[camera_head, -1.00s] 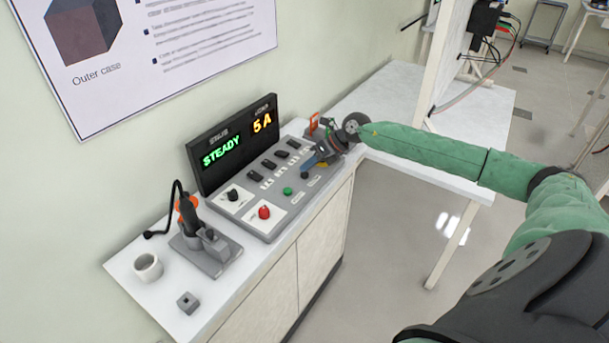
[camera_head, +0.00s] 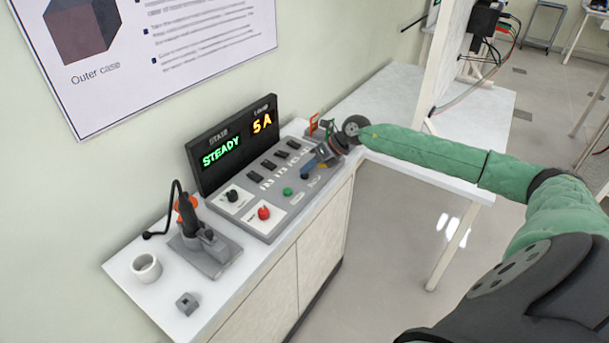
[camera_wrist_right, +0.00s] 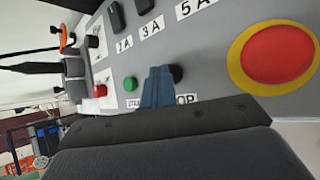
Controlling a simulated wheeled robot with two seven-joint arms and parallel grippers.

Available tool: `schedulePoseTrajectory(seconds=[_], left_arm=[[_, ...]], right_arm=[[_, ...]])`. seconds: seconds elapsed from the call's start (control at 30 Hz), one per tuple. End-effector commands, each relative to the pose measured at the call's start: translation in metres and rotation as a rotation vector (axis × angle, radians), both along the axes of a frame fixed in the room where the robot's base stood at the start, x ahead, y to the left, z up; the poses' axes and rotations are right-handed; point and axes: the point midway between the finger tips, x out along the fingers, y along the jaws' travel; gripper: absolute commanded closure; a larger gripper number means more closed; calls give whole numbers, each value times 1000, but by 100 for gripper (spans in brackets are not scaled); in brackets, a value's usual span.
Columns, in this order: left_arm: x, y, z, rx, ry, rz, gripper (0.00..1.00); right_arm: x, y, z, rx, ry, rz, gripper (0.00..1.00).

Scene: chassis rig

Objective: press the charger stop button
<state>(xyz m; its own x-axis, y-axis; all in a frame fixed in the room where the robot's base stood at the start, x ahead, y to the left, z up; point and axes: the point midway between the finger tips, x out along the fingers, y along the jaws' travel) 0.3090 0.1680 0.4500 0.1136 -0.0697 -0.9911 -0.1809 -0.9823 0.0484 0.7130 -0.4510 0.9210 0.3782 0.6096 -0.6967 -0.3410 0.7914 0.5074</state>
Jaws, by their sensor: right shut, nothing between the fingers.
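The charger panel (camera_head: 258,226) lies on the white bench; its display (camera_head: 235,141) reads STEADY and 5 A. A black button (camera_wrist_right: 177,73) sits above a label partly covered by my fingers, of which "OP" shows. In the head view it is the dark button (camera_head: 305,176). A green button (camera_head: 287,191) is beside it, also in the wrist view (camera_wrist_right: 130,83), above a partly hidden "STA" label. My right gripper (camera_head: 308,167) is shut and empty, its blue fingertips (camera_wrist_right: 158,87) right at the black button; I cannot tell whether they touch. My left gripper is not in view.
A large red button on a yellow ring (camera_wrist_right: 278,55) is close to the right gripper. Several black switches (camera_head: 268,164), a red knob (camera_head: 264,213) and a black knob (camera_head: 232,195) are on the panel. A grey fixture (camera_head: 205,250) and white cup (camera_head: 146,267) stand at the left.

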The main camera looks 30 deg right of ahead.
Motion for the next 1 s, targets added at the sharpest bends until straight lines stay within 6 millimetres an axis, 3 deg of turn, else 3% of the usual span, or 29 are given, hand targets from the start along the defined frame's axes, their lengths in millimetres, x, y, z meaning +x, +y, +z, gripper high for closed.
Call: schedulePoseTrajectory(seconds=[0.67, 1.0], left_arm=[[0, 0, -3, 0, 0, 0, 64], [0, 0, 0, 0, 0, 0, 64]], right_arm=[[0, 0, -4, 0, 1, 1, 100], [0, 0, 7, 0, -1, 1, 100]])
